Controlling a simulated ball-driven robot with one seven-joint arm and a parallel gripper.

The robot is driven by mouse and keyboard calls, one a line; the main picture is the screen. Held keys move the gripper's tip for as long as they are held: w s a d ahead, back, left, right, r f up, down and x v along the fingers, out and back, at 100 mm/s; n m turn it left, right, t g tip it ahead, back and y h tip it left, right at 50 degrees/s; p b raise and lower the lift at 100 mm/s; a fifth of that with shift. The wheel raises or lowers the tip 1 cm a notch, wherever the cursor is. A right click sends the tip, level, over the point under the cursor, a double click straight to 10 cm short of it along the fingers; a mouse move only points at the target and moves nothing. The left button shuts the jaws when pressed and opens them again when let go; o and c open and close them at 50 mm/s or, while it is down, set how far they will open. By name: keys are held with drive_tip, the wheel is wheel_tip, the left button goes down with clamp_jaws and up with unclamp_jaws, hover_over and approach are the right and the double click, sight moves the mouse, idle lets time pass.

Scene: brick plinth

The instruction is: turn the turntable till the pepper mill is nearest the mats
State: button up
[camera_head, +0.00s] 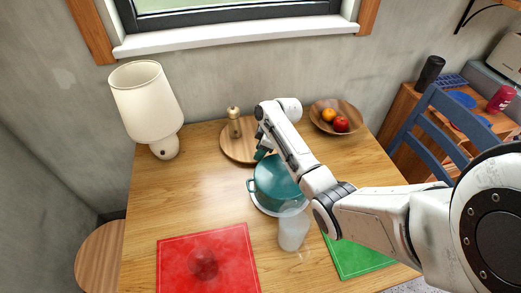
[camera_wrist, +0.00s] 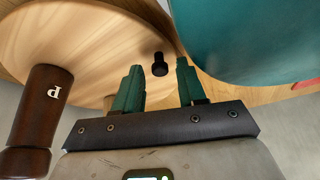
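The turntable (camera_head: 232,152) is a round pale wooden disc at the back of the table; it also fills the upper left of the wrist view (camera_wrist: 70,40). A small black knob (camera_wrist: 160,66) stands near its edge. The red mat (camera_head: 235,275) and green mat (camera_head: 352,262) lie at the front.
A teal pot (camera_head: 275,182) on a white base stands just in front of my gripper, close beside it in the wrist view (camera_wrist: 250,40). A translucent cup (camera_head: 293,230) is nearer. A fruit bowl (camera_head: 345,108) is back right, a lamp (camera_head: 148,105) back left.

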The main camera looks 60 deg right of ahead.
clamp_jaws()
idle(0.3)
drive_tip(key=shift+w+a, duration=0.1)
drive_tip(key=shift+w, duration=0.05)
